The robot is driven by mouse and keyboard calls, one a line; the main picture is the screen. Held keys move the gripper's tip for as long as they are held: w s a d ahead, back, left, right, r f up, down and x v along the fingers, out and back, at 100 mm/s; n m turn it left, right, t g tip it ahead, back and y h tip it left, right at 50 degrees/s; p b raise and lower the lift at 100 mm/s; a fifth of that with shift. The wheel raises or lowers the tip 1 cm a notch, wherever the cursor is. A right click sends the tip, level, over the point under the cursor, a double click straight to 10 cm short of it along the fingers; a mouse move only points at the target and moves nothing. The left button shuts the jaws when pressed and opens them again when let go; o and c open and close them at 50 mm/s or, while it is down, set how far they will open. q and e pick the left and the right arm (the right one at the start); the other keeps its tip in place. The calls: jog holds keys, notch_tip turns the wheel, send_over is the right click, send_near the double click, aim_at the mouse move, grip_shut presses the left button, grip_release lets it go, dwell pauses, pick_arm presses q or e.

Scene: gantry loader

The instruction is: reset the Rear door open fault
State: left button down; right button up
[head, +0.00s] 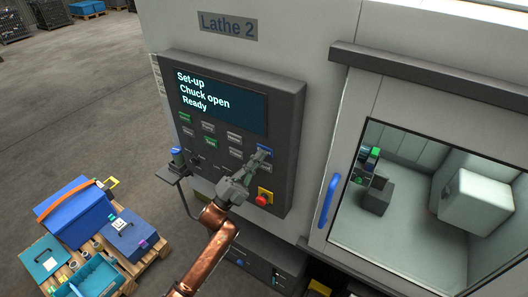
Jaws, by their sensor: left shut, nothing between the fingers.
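The control panel (290,110) is on the front of the machine labelled Lathe 2 (229,25). Its display (221,103) reads "Set-up", "Chuck open", "Ready"; no rear door fault text shows on it. My right gripper is out of view.
A red emergency stop (262,199) on yellow sits below the gripper. To the right is a closed-looking windowed door with a blue handle (327,200). A small bracket shelf (172,174) juts out left of the panel. A pallet (147,262) with boxes stands lower left.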

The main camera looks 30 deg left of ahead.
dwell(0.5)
pick_arm(q)
jog(key=shift+s+h, duration=0.3)
jog(key=shift+s, duration=0.45)
jog(key=s, duration=0.3)
jog(key=s+p, duration=0.1)
jog(key=s, duration=0.1)
jog(key=shift+a, duration=0.25)
jog(key=shift+w, duration=0.1)
dwell(0.5)
